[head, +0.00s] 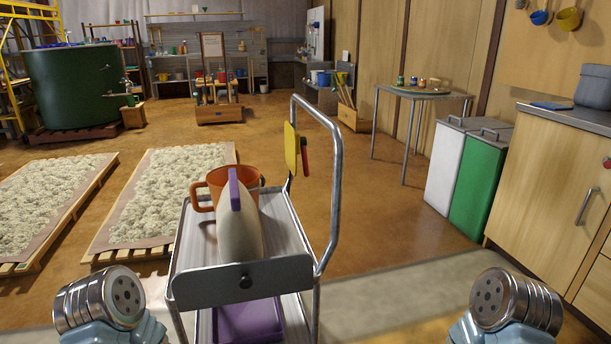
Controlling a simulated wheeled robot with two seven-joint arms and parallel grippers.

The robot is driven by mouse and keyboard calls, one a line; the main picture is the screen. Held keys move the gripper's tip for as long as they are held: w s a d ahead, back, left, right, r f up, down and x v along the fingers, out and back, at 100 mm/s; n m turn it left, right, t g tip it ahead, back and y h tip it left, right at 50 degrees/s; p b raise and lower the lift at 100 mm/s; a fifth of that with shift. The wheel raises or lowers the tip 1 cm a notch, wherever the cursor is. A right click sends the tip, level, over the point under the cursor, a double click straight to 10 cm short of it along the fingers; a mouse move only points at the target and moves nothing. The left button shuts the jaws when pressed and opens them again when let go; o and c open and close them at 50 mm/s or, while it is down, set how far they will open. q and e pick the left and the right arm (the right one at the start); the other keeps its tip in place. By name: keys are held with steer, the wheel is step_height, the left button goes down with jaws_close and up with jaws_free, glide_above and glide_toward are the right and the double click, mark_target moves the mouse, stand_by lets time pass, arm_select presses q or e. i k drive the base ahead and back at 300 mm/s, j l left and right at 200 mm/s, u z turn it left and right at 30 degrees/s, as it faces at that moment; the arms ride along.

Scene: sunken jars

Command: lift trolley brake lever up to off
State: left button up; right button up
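The trolley (182,255) stands in front of me, between my two arms, with a tall bent metal handle (335,170) on its right side. A yellow plate (291,150) is fixed at the handle's far upright. A small red part (305,156), which looks like the brake lever's grip, shows at the plate's right edge. I cannot tell its exact setting from here. Rounded metal parts of my arms show at the bottom left and bottom right, both apart from the trolley. No gripper fingers show.
On the trolley are an orange mug (214,181), a beige item with a purple edge (240,230) and a purple tray (245,322) below. Pallets (165,190) lie left. Bins (482,185) and a counter (560,115) stand right. Floor right of the trolley is clear.

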mark_target(303, 139)
steer(key=k+z, duration=0.1)
steer(key=z, duration=0.3)
steer(key=k+l+z, duration=0.1)
steer(key=z, duration=0.3)
steer(key=k+z, duration=0.1)
steer(key=z, duration=0.3)
steer(key=i+l, duration=0.2)
steer(key=i, duration=0.55)
steer(key=i+l+z, duration=0.15)
steer(key=i, duration=0.65)
steer(key=i+u, duration=0.75)
steer(key=i+l+u, duration=0.4)
steer(key=i+j, duration=0.1)
